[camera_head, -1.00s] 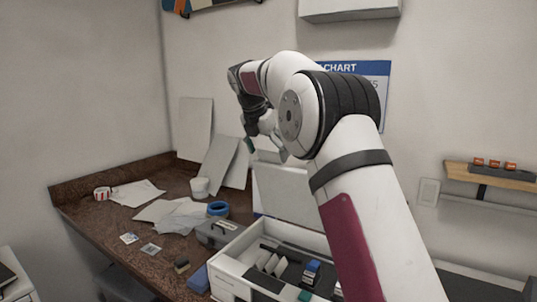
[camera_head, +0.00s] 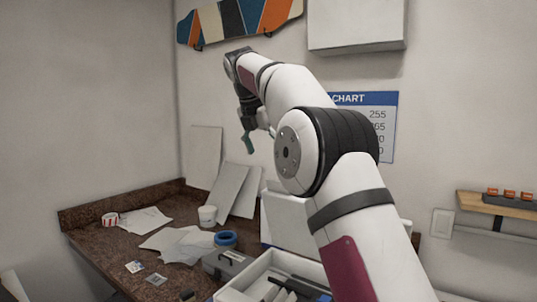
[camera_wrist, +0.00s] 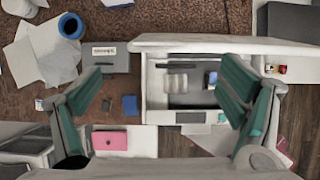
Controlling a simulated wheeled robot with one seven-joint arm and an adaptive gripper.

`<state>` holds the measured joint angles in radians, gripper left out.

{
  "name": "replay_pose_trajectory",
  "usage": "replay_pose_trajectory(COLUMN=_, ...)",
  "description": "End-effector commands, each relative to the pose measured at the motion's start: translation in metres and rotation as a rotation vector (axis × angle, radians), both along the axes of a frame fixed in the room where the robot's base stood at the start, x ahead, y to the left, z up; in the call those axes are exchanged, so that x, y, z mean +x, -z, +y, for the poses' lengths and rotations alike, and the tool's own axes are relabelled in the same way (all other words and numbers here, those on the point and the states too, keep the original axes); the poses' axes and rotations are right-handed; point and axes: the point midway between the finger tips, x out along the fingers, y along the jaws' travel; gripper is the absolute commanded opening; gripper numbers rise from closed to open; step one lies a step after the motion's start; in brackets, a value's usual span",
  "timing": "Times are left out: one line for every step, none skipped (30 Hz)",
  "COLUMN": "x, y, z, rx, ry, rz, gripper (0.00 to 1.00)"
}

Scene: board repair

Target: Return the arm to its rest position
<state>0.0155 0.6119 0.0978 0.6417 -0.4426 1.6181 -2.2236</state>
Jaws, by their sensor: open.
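My gripper (camera_wrist: 163,100) is open and empty in the wrist view, its two green-padded fingers spread wide. It hangs above the counter, pointing down over a white open case (camera_wrist: 154,100) and a small grey box (camera_wrist: 110,60). In the head view my gripper (camera_head: 249,140) is at the end of my raised arm, in front of the back wall and above the counter. Part of it is hidden behind my arm. The open white case (camera_head: 250,285) also shows below my arm.
The brown counter (camera_head: 100,240) holds papers (camera_head: 180,243), a blue tape roll (camera_head: 226,239), a white cup (camera_head: 207,215) and leaning panels (camera_head: 225,190). A wall cabinet (camera_head: 357,28) and a striped board (camera_head: 240,20) hang above. A wooden shelf (camera_head: 500,203) is at right.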

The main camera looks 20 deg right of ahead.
Motion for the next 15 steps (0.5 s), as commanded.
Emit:
replay_pose_trajectory(x=0.000, y=0.000, z=0.000, rx=0.000, ry=0.000, rz=0.000, gripper=0.89)
replay_pose_trajectory(x=0.000, y=0.000, z=0.000, rx=0.000, ry=0.000, rz=0.000, gripper=0.89)
replay_pose_trajectory(x=0.000, y=0.000, z=0.000, rx=0.000, ry=0.000, rz=0.000, gripper=0.89)
replay_pose_trajectory(x=0.000, y=0.000, z=0.000, rx=0.000, ry=0.000, rz=0.000, gripper=0.89)
replay_pose_trajectory(x=0.000, y=0.000, z=0.000, rx=0.000, ry=0.000, rz=0.000, gripper=0.89)
replay_pose_trajectory(x=0.000, y=0.000, z=0.000, rx=0.000, ry=0.001, rz=0.000, gripper=0.89)
replay_pose_trajectory(x=-0.001, y=0.000, z=0.000, rx=0.002, ry=0.004, rz=-0.003, gripper=0.89)
replay_pose_trajectory(x=-0.002, y=-0.001, z=0.001, rx=0.004, ry=0.009, rz=-0.005, gripper=0.89)
replay_pose_trajectory(x=-0.005, y=-0.003, z=0.002, rx=0.011, ry=0.022, rz=-0.014, gripper=0.89)
replay_pose_trajectory(x=-0.008, y=-0.005, z=0.003, rx=0.018, ry=0.037, rz=-0.023, gripper=0.89)
replay_pose_trajectory(x=-0.012, y=-0.008, z=0.004, rx=0.028, ry=0.058, rz=-0.036, gripper=0.89)
replay_pose_trajectory(x=-0.020, y=-0.012, z=0.006, rx=0.045, ry=0.090, rz=-0.054, gripper=0.89)
replay_pose_trajectory(x=-0.026, y=-0.015, z=0.008, rx=0.061, ry=0.122, rz=-0.072, gripper=0.89)
replay_pose_trajectory(x=-0.034, y=-0.018, z=0.010, rx=0.077, ry=0.158, rz=-0.090, gripper=0.89)
replay_pose_trajectory(x=-0.046, y=-0.021, z=0.013, rx=0.106, ry=0.210, rz=-0.117, gripper=0.89)
